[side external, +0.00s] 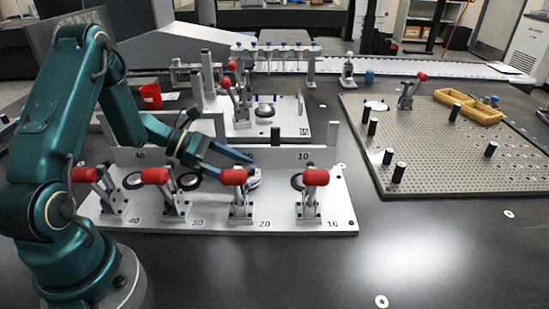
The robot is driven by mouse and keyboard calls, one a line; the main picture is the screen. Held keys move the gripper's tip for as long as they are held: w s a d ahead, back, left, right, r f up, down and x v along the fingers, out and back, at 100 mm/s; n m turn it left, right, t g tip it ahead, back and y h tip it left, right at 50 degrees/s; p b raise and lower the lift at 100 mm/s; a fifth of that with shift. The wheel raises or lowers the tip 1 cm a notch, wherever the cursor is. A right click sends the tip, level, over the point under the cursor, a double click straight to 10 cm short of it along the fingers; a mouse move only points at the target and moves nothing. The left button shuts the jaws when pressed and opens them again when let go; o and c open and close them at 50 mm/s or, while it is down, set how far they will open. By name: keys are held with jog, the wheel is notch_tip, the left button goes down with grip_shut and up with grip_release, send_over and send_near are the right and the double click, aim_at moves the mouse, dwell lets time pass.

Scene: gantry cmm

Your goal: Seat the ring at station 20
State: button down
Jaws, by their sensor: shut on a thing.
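The light fixture plate (275,222) carries a row of stations marked 40, 30, 20 and 10, each with a red-handled clamp. My gripper (250,168) reaches in from the left, low over station 20, behind that station's clamp (238,195). Its blue fingers are shut on a pale ring (254,183), which is partly hidden by the fingers and the clamp. I cannot tell whether the ring touches the seat. Dark round seats show at station 40 (133,181), station 30 (189,181) and station 10 (298,182).
A second clamp fixture (290,128) stands behind the plate. A perforated board (440,150) with black posts and yellow bins (468,106) is at right. A red cup (151,96) stands at back left. Small washers lie on the table, whose front right is mostly clear.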

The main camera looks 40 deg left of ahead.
aim_at(218, 160)
jog(key=shift+w+a+f, duration=0.1)
jog(key=shift+a+f, duration=0.05)
jog(key=shift+f, duration=0.05)
grip_release()
jog(key=shift+v, duration=2.65)
jog(key=x, duration=0.5)
jog(key=shift+f, duration=0.1)
jog(key=shift+w+r, duration=0.1)
jog(key=shift+r, duration=0.45)
